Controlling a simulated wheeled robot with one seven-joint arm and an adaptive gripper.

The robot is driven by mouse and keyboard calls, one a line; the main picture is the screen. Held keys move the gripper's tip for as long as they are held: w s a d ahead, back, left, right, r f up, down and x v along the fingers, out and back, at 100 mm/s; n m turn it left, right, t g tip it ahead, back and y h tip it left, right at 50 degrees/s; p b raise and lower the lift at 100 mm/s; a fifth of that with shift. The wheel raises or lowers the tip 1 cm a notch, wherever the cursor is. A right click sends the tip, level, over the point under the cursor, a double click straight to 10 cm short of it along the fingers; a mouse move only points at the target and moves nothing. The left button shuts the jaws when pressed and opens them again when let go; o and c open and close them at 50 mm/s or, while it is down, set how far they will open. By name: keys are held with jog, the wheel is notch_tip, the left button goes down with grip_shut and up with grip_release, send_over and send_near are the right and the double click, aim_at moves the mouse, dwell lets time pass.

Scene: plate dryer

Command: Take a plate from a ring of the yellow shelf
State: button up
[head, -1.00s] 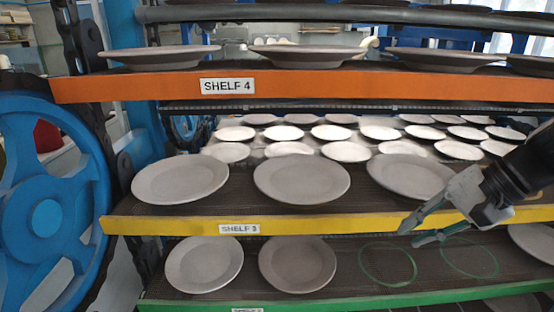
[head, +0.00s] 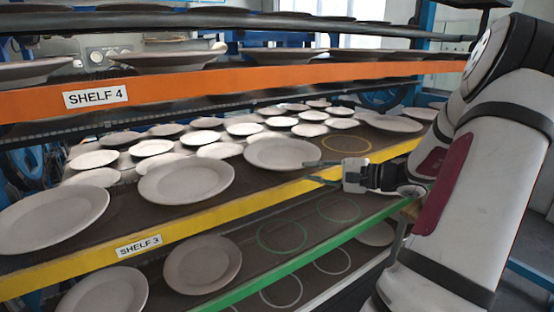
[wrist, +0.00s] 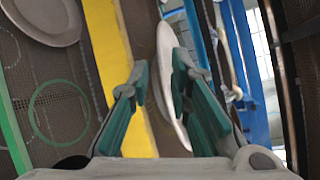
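Grey plates lie on the yellow-edged shelf. In the head view, the nearest plate (head: 282,153) to my gripper lies just behind the yellow edge (head: 240,205). My gripper (head: 309,172) is at that plate's front right, fingers pointing left. In the wrist view, my gripper (wrist: 153,88) is open, and a plate (wrist: 166,75) shows almost edge-on between the fingers, close to the right one. I cannot tell whether they touch. An empty yellow ring (head: 345,136) is right of the plate. Two more plates lie left, a larger-looking one (head: 187,180) and one (head: 50,216) at the picture's edge.
The orange shelf (head: 230,79) with plates runs above. The green-edged shelf (head: 290,268) below holds plates and empty green rings (head: 282,236). Smaller pale plates (head: 245,128) fill the back of the yellow shelf. Another plate (head: 390,123) lies beyond the empty ring.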

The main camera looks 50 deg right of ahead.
aim_at(278, 168)
jog(key=x, duration=1.1)
jog(key=shift+w+d+f, duration=0.1)
jog(key=shift+d+f, duration=0.1)
jog(key=shift+c, duration=0.6)
